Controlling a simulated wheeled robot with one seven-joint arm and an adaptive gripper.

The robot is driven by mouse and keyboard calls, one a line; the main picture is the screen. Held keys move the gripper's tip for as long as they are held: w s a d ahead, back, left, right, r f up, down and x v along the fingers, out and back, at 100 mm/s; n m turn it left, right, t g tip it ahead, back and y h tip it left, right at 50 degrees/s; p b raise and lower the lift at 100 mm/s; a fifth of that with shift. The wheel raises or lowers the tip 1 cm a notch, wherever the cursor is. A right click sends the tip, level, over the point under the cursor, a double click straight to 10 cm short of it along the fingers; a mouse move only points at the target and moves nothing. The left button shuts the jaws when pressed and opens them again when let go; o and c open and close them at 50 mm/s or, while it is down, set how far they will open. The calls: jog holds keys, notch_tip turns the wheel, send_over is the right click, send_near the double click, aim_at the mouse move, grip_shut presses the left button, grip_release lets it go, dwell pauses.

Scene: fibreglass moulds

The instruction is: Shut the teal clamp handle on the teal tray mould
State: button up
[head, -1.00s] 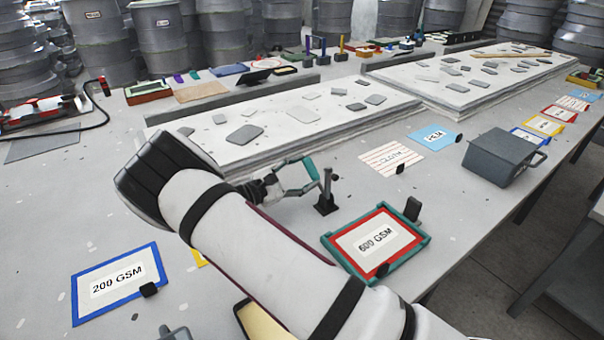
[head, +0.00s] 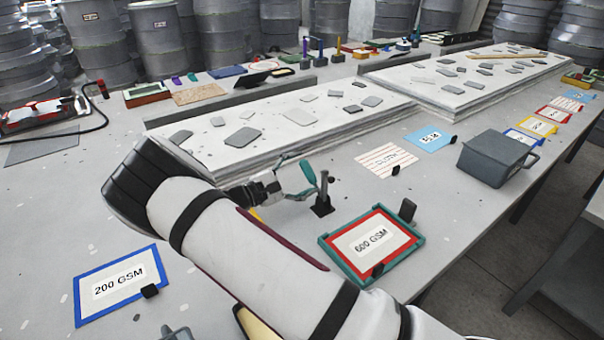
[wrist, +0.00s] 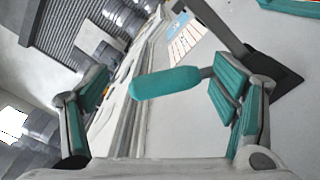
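The clamp (head: 323,204) is a dark upright bracket on a small base, standing on the table behind and left of the teal tray frame. Its teal handle (head: 308,171) is up and tilted, near the top of the post. The teal-edged frame (head: 330,252) has a red border and a "600 GSM" card. My gripper (head: 292,178) is at the handle from the left. In the wrist view the teal handle (wrist: 165,82) lies between my two spread, teal-padded fingers, closer to the right finger. A gap shows on the left side, so the gripper is not closed on it.
A white slab (head: 270,125) with grey pieces lies behind the clamp. A striped card (head: 385,162) and a grey box (head: 495,160) are to the right. A blue-framed "200 GSM" card (head: 118,284) lies front left. Bare tabletop surrounds the clamp base.

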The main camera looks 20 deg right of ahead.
jog(key=v, duration=1.2)
dwell(0.3)
